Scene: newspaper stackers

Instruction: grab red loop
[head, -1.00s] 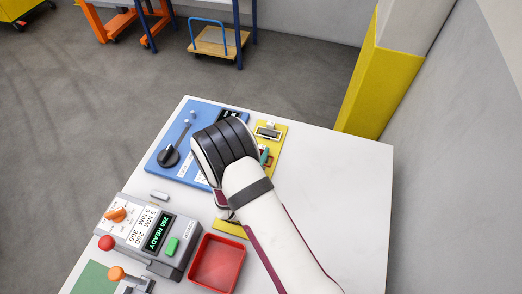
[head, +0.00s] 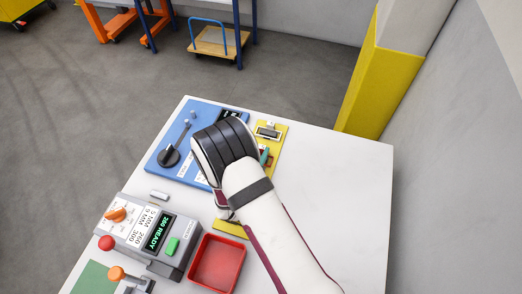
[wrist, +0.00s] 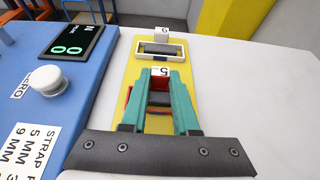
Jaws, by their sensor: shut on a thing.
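The red loop (wrist: 128,96) lies at the numeral 5 stand on the yellow board (wrist: 128,72), low between my fingers. My gripper (wrist: 160,76) has teal fingers and is shut on the red loop, which the fingers partly cover. In the head view my gripper (head: 264,155) reaches down onto the yellow board, and the wrist hides most of the loop. I cannot tell whether the loop is clear of the board.
A black-and-white loop (wrist: 160,50) sits beyond, by the numeral 9 stand. A blue panel (head: 172,150) with a knob and display is to the left. A red tray (head: 217,264) and a grey machine (head: 150,235) stand nearer. The white tabletop is clear at right.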

